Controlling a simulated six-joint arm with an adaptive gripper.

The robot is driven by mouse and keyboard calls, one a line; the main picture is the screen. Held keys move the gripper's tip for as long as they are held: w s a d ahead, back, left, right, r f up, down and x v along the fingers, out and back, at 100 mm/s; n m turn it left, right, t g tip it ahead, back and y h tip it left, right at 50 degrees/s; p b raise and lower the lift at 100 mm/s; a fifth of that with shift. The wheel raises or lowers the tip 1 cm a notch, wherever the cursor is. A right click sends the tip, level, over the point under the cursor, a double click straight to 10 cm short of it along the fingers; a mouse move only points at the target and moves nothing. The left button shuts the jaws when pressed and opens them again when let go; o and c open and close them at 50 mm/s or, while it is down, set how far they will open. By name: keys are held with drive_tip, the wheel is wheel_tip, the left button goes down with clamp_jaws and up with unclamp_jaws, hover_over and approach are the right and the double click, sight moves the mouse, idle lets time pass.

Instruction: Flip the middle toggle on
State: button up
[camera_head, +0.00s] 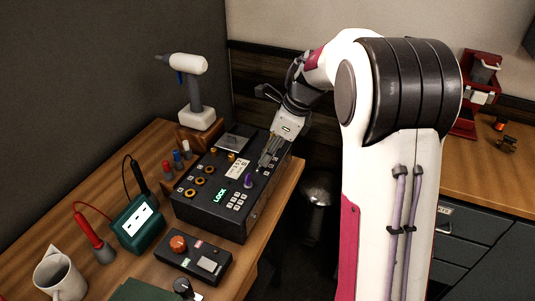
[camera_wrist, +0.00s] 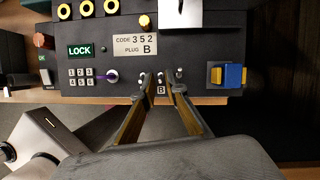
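The dark control box (camera_head: 215,218) stands on the wooden bench. In the wrist view its panel (camera_wrist: 200,50) shows a row of small silver toggles near the lower edge. The middle toggle (camera_wrist: 159,76) stands between the left toggle (camera_wrist: 142,76) and the right toggle (camera_wrist: 179,72). My gripper (camera_wrist: 157,82) is partly open and empty, its fingertips at the panel on either side of the middle toggle. I cannot tell whether they touch it, nor which way the lever is thrown. In the head view my gripper (camera_head: 267,155) reaches down to the box's right side and hides the toggles.
A meter (camera_head: 137,222), mug (camera_head: 60,278), button box (camera_head: 194,256) and drill (camera_head: 192,90) surround the box.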

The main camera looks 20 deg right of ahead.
clamp_jaws()
drive_tip(key=shift+w+a+r+g+h, duration=0.1)
drive_tip(key=shift+w+a+g+h, duration=0.05)
drive_tip(key=shift+g+h, duration=0.35)
idle(0.4)
unclamp_jaws()
drive_tip(key=shift+r, duration=0.15)
drive_tip(key=v, duration=0.7)
